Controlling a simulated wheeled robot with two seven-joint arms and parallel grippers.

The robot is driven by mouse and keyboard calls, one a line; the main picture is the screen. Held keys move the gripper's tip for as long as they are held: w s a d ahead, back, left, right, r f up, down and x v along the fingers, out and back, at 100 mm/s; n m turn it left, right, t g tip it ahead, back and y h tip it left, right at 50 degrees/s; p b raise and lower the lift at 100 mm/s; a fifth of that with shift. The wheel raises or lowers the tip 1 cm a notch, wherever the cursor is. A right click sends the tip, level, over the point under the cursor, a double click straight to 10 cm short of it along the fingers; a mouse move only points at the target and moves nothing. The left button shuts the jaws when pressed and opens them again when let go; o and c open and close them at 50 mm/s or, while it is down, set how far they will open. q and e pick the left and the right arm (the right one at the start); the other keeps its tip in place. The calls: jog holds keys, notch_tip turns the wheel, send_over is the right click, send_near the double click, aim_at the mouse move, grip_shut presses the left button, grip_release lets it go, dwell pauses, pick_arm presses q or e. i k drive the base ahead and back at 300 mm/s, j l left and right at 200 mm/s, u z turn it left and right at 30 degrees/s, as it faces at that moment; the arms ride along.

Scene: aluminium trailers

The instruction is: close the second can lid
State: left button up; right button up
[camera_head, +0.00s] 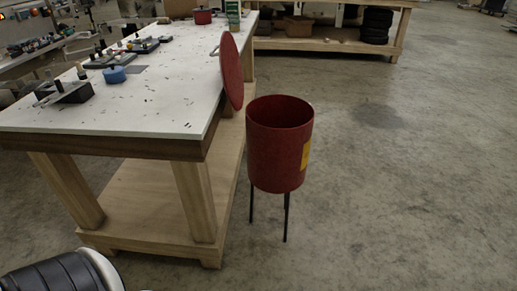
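One red can (279,150) stands on thin dark legs on the concrete floor, right of the workbench. Its top is open and a yellow label shows on its right side. Its round red lid (231,72) stands nearly upright at the can's left rim, beside the bench edge. The lid is open and seen at a steep angle; I cannot make out the hinge. No other can like this is in view. Neither of my grippers is in view, and nothing touches the can or lid.
The white-topped workbench (165,105) with wooden legs fills the left and holds small tools, a blue round item (114,74) and a red pot (202,16). A second bench with black tires (375,25) stands at the back. The floor right of the can is clear.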

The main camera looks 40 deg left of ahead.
aim_at(231, 69)
jog(key=k+j+u, duration=0.15)
jog(key=j, duration=0.3)
jog(key=k+j+u, duration=0.1)
jog(key=j, duration=0.4)
jog(key=k+j+u, duration=0.15)
jog(key=j, duration=0.35)
jog(key=j+u, duration=0.15)
jog(key=j, duration=0.35)
